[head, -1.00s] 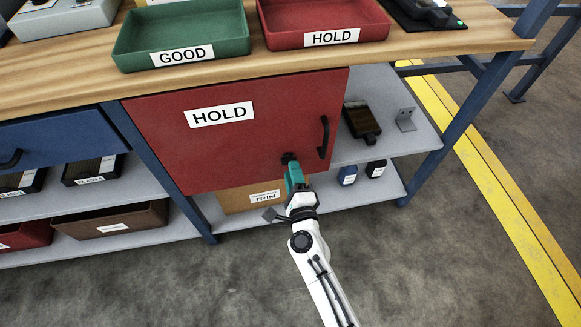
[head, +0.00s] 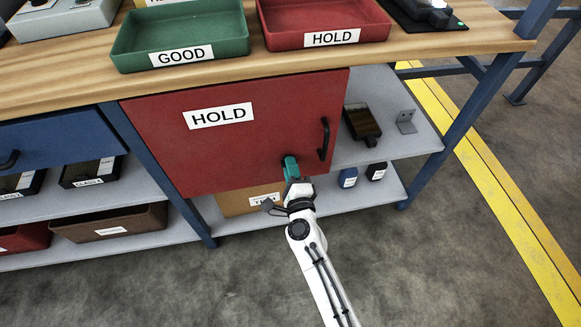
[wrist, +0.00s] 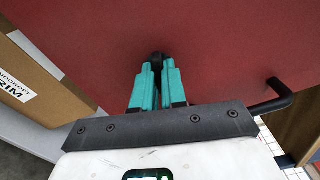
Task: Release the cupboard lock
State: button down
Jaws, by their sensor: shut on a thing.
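The red cupboard door (head: 240,135) marked HOLD hangs under the bench top and looks closed. Its small dark lock knob sits near the lower right corner and shows in the wrist view (wrist: 157,57) between my fingertips. In the head view my gripper covers most of the knob. My gripper (head: 290,166) has teal fingers and is shut on the knob. The fingers also show in the wrist view (wrist: 156,78), pointing at the red door face. The black door handle (head: 324,139) is to the right of the knob, apart from my gripper.
A cardboard TRIM box (head: 237,201) stands on the lower shelf below the door. Open shelving (head: 395,150) to the right holds a dark tray and small bottles. A green GOOD tray (head: 180,62) and red HOLD tray (head: 325,45) stand on the bench. The floor in front is clear.

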jog(key=shift+n+p, duration=0.55)
jog(key=shift+n, duration=1.05)
jog(key=c, duration=1.2)
grip_release()
jog(key=shift+s, duration=0.1)
jog(key=p+v, duration=0.2)
jog(key=v, duration=0.8)
jog(key=shift+s+d+p, duration=0.1)
jog(key=shift+s+p, duration=0.2)
jog(key=shift+p, duration=0.05)
